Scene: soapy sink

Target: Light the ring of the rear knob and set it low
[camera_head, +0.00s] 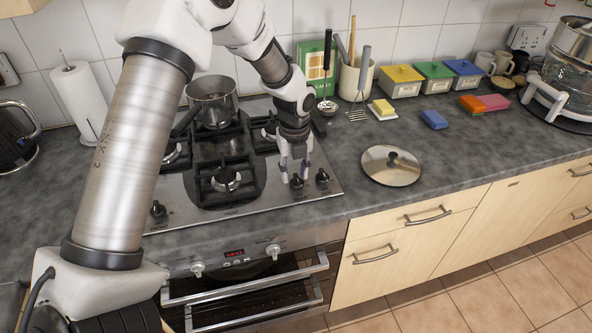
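The black gas hob (262,200) has a steel surround and several burners under black grates. A black knob (296,183) stands near its front right, with another black knob (322,178) just to the right and one more (158,210) at the front left. I cannot tell which one is the rear knob. My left gripper (294,173) points down over the middle of these three knobs, its fingers apart on either side of it. Contact with the knob cannot be made out. I see no flame on any burner. My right gripper is not in view.
A round lid (391,166) lies on the counter to the right. A utensil pot (356,78) stands behind. My arm hides part of the left counter.

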